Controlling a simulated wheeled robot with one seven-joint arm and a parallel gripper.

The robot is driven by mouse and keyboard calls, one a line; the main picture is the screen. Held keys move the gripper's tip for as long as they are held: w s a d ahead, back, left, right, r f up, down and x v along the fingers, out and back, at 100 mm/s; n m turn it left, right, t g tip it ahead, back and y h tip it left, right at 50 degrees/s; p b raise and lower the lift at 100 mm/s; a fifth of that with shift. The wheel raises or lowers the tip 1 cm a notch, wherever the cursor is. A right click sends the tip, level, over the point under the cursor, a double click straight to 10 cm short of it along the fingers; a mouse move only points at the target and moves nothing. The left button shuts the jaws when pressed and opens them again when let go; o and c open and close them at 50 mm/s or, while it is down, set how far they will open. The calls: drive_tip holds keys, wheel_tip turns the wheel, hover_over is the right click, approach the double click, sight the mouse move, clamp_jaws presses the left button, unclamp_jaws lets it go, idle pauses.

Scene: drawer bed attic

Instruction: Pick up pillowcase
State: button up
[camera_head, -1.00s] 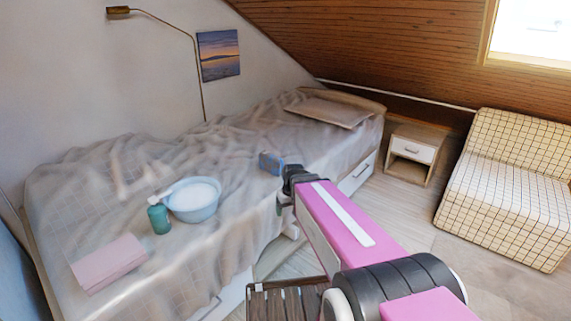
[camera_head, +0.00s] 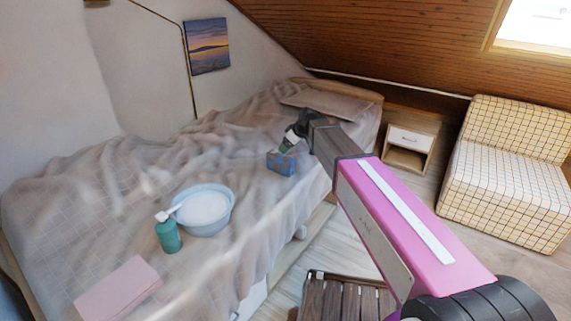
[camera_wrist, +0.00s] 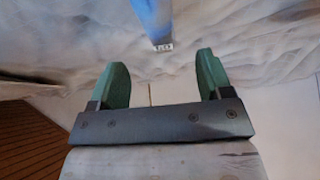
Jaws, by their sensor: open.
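No thing is plainly marked as the pillowcase. A small blue patterned item (camera_head: 281,164), perhaps folded cloth, lies on the bed near its right edge. In the wrist view a blue item (camera_wrist: 154,20) with a small pale tag shows at the top, beyond the fingertips. My gripper (camera_head: 289,144) is just above and behind the blue item in the head view. Its green fingers (camera_wrist: 162,66) are spread apart with nothing between them. A pink folded cloth (camera_head: 118,289) lies at the bed's lower left, far from my gripper.
The rumpled bed (camera_head: 60,215) holds a pale blue basin (camera_head: 231,213), a green pump bottle (camera_head: 169,238) and a flat pillow (camera_head: 328,103). A wooden slatted item (camera_head: 345,295) stands below the bed's edge. A nightstand (camera_head: 409,148) and checkered chair (camera_head: 505,185) stand right.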

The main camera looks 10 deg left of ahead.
sight(280, 154)
drive_tip(key=x, duration=0.9)
drive_tip(key=shift+w, duration=0.1)
drive_tip(key=shift+c, duration=0.3)
drive_tip(key=c, duration=1.1)
drive_tip(key=shift+r, duration=0.1)
drive_tip(key=shift+r, duration=0.4)
drive_tip(key=r, duration=0.3)
drive_tip(key=shift+s+r, duration=0.35)
drive_tip(key=o, duration=0.4)
drive_tip(key=s+a+r, duration=0.1)
drive_tip(key=s+r, duration=0.1)
drive_tip(key=s, duration=0.1)
drive_tip(key=s+a+r, duration=0.2)
drive_tip(key=s, duration=0.1)
drive_tip(key=s+a+r, duration=0.2)
drive_tip(key=s, duration=0.1)
drive_tip(key=shift+s+r, duration=0.2)
drive_tip(key=shift+s, duration=0.2)
